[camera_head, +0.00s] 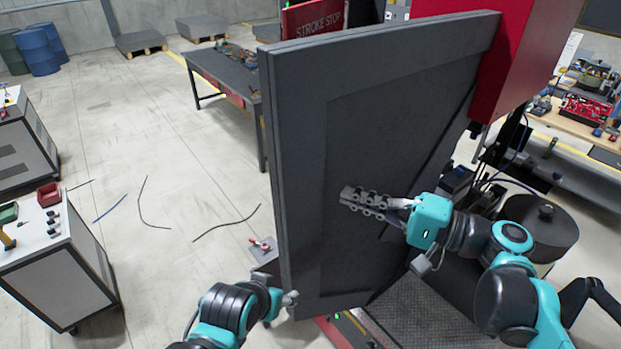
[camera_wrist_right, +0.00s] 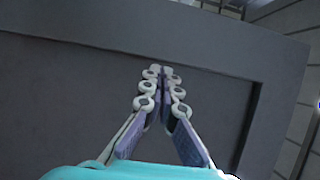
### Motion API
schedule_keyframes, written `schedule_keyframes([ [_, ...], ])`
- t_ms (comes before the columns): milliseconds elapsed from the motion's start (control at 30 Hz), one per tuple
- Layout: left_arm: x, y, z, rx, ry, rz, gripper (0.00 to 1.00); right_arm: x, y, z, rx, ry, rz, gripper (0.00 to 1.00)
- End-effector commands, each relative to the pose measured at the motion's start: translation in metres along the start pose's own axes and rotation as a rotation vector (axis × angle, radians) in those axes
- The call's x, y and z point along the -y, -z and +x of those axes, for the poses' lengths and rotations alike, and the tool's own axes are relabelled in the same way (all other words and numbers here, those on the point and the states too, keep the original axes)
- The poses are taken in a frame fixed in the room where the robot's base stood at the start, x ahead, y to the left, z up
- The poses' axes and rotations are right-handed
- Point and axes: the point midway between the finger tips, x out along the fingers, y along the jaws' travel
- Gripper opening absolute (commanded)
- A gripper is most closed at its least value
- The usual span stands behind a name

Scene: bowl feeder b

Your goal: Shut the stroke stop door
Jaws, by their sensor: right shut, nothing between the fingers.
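The stroke stop door is most likely the large dark grey panel (camera_head: 400,110) standing open in the middle of the head view, its right side by the red cabinet (camera_head: 525,50). A red sign reading STROKE STOP (camera_head: 318,28) shows behind its top edge. My right gripper (camera_head: 345,197) is shut and empty in front of the panel's face. In the right wrist view its fingertips (camera_wrist_right: 160,72) meet, pointing at the recessed grey face (camera_wrist_right: 225,95); I cannot tell if they touch. My left gripper (camera_head: 275,300) is at the panel's lower left edge, its fingers not clearly visible.
A dark worktable (camera_head: 225,72) with parts stands behind the panel. White cabinets (camera_head: 60,265) stand at left. Thin cables (camera_head: 225,222) lie on open floor between. A dark round drum (camera_head: 540,225) is beside my right arm. A wooden bench (camera_head: 575,125) is at far right.

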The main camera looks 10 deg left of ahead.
Motion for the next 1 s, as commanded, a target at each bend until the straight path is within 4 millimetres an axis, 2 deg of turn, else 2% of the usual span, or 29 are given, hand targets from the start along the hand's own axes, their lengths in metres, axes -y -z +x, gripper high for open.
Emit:
schedule_keyframes([
  [33, 0.000, 0.002, -0.002, 0.000, 0.000, 0.000, 0.56, 0.001, -0.002, 0.013, 0.007, 0.000, 0.000, 0.00],
  [200, 0.000, 0.004, -0.006, 0.000, 0.000, 0.000, 0.56, 0.001, -0.002, 0.049, 0.006, -0.001, 0.000, 0.00],
  [400, 0.000, 0.007, -0.010, 0.000, 0.000, 0.000, 0.56, 0.001, -0.001, 0.080, 0.003, -0.001, 0.000, 0.00],
  [600, 0.000, 0.008, -0.011, 0.000, 0.000, 0.000, 0.56, 0.000, -0.001, 0.093, 0.000, -0.001, 0.000, 0.00],
  [1000, 0.000, 0.008, -0.011, 0.000, 0.000, 0.000, 0.56, 0.000, -0.001, 0.094, -0.002, -0.001, 0.000, 0.00],
])
